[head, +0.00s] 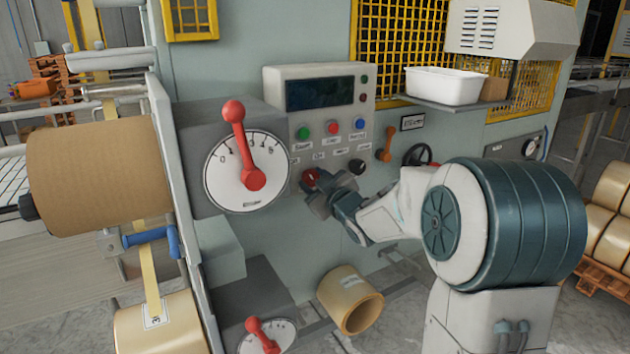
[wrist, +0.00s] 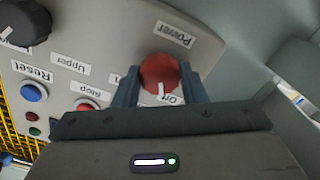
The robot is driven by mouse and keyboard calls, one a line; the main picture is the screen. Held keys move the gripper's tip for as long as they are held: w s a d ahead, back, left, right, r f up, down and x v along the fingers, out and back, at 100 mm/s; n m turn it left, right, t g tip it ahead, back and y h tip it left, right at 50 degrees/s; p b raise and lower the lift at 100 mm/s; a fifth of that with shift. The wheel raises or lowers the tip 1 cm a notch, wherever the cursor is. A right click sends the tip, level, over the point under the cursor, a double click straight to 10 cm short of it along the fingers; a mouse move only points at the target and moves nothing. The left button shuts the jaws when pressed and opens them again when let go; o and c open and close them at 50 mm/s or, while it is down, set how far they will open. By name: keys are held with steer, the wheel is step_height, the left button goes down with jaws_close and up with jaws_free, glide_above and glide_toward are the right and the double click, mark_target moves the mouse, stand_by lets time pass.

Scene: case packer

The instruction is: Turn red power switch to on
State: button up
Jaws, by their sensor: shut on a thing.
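The red power switch (wrist: 160,74) is a round red knob on the grey control panel. In the wrist view it sits under an upside-down "Power" label, with an "Off" label beside it and a pale mark near its edge. My gripper (wrist: 158,88) has one finger on each side of the knob and is shut on it. In the head view the red knob (head: 310,176) shows at the panel's lower left, partly hidden by my gripper (head: 318,188).
A large dial with a red lever (head: 240,150) stands out left of the panel. Green, red and blue buttons (head: 332,129) sit above the switch. A black knob (head: 357,166) and an orange handle (head: 386,145) are to the right. A white bin (head: 442,86) rests on a shelf.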

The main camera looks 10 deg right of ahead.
steer(key=m+p, duration=0.1)
steer(key=m, duration=0.2)
steer(key=shift+m, duration=0.3)
steer(key=m+p, duration=0.1)
steer(key=m, duration=0.2)
steer(key=shift+m, duration=0.3)
steer(key=m+p, duration=0.3)
steer(key=m, duration=0.3)
steer(key=shift+m, duration=0.4)
steer(key=o, duration=1)
steer(key=shift+s, duration=0.15)
steer(key=b+v, duration=0.1)
steer(key=v, duration=1.2)
steer(key=shift+s+b, duration=0.25)
steer(key=shift+b, duration=0.05)
